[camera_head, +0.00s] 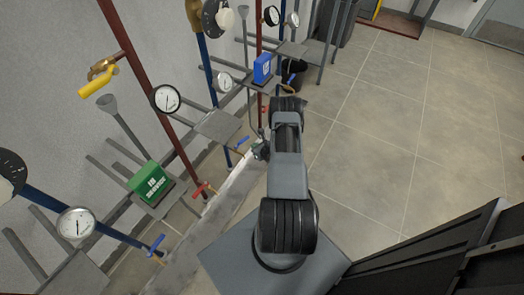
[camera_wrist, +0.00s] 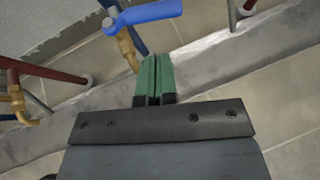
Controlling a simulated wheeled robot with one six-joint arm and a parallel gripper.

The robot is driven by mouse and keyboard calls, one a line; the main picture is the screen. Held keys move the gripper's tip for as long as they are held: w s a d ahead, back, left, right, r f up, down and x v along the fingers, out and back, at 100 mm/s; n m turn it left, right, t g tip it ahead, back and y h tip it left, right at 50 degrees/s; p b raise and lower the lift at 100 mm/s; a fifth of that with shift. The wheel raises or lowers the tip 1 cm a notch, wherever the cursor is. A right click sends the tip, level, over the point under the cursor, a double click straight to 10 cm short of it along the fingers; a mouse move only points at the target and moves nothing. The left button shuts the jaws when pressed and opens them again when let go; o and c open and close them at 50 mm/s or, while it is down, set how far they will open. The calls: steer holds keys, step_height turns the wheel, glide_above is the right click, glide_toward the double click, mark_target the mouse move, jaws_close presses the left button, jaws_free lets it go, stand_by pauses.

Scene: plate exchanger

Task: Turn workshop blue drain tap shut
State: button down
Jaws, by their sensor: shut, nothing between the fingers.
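A blue-handled drain tap (camera_head: 242,141) sits low on a blue pipe, just left of my gripper (camera_head: 262,150) in the head view. In the wrist view the blue lever (camera_wrist: 150,12) lies across the top, tilted slightly up to the right, on a brass body (camera_wrist: 128,48). My gripper (camera_wrist: 153,58) has its green fingers pressed together with nothing between them. The fingertips point toward the lever and appear just below it; I cannot tell the exact gap in depth. Two other blue taps show in the head view, one at the lower left (camera_head: 156,245) and one at the back (camera_head: 291,80). No label names the workshop tap.
A red-handled tap (camera_head: 201,188) stands left of my arm. A green box (camera_head: 151,182) and a blue box (camera_head: 262,68) sit on shelves among pipes and gauges. A pale kerb (camera_head: 230,190) runs below the pipes. The tiled floor (camera_head: 400,130) to the right is open.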

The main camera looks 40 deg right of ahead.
mark_target(242, 141)
steer(key=shift+w+a+f+b, duration=0.1)
steer(key=shift+w+b, duration=0.15)
steer(key=shift+w, duration=0.95)
steer(key=shift+w+f+b, duration=0.1)
steer(key=shift+w+b, duration=0.15)
steer(key=shift+w, duration=0.9)
steer(key=shift+w, duration=0.1)
